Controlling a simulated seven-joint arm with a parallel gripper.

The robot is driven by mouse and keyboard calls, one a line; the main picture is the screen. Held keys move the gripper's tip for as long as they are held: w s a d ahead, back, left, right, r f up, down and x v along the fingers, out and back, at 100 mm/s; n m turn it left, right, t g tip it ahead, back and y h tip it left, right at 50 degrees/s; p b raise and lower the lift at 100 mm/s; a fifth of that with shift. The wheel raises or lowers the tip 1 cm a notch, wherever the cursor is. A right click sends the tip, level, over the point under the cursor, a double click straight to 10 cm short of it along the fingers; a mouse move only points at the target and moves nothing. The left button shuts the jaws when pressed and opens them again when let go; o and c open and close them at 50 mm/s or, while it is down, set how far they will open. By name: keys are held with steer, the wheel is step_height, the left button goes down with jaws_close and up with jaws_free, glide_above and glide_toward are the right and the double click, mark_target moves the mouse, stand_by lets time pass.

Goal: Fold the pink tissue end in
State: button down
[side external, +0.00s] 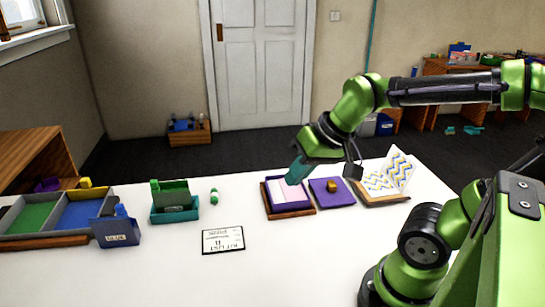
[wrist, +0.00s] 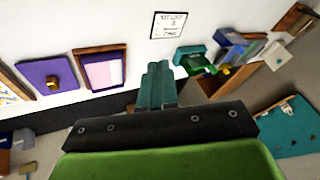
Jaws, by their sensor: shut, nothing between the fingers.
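A purple box (side external: 273,196) stands in a brown wooden tray (side external: 290,214). Pale tissue fills it, part pink and part whitish. In the wrist view the pink tissue (wrist: 97,73) lies on the left side of the box and the whitish part (wrist: 116,69) on the right. My gripper (side external: 295,176) is shut and empty, with its teal fingers above the back of the box in the side view. In the wrist view the fingertips (wrist: 158,66) appear to the right of the box. Contact with the tissue cannot be told.
A purple lid (side external: 322,197) with a golden knob lies right of the box, then an open patterned book-like box (side external: 390,180). A printed card (side external: 223,239) lies in front. Left are green beads (side external: 214,196), a teal box (side external: 174,209), a blue bin (side external: 117,231) and a compartment tray (side external: 45,240).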

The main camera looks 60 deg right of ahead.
steer(key=shift+s+a+r+n+t, duration=0.5)
steer(key=shift+s+a+r+t, duration=0.1)
steer(key=shift+s+a+r, duration=0.45)
